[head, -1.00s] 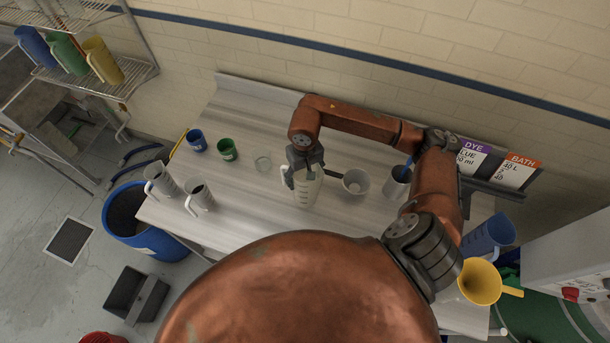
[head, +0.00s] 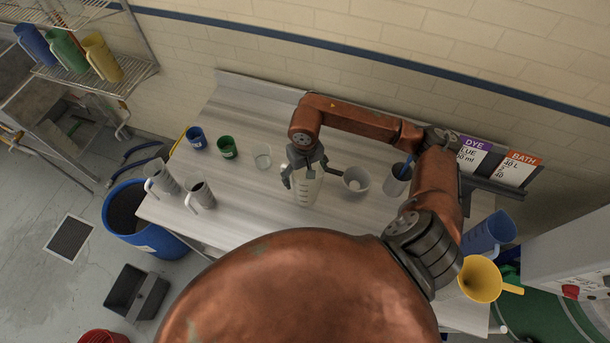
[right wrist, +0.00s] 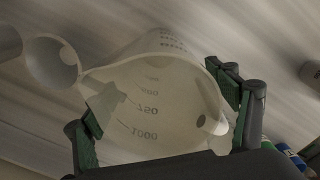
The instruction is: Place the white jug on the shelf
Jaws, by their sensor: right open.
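The white jug (head: 306,193) stands upright on the table (head: 240,235). It is pale, with printed graduations that show in the right wrist view (right wrist: 150,108). My right gripper (head: 304,170) is at the jug's upper part, open, with a finger on either side. In the right wrist view its green-padded fingers (right wrist: 165,118) flank the jug; contact is unclear. The shelf is the wire rack (head: 133,72) at the upper left. It carries a blue jug (head: 36,44), a green jug (head: 68,51) and a yellow jug (head: 101,57). My left gripper is out of view.
Two pale grey jugs (head: 163,180) (head: 201,195) stand at the table's left end. A blue barrel (head: 155,238) stands on the floor.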

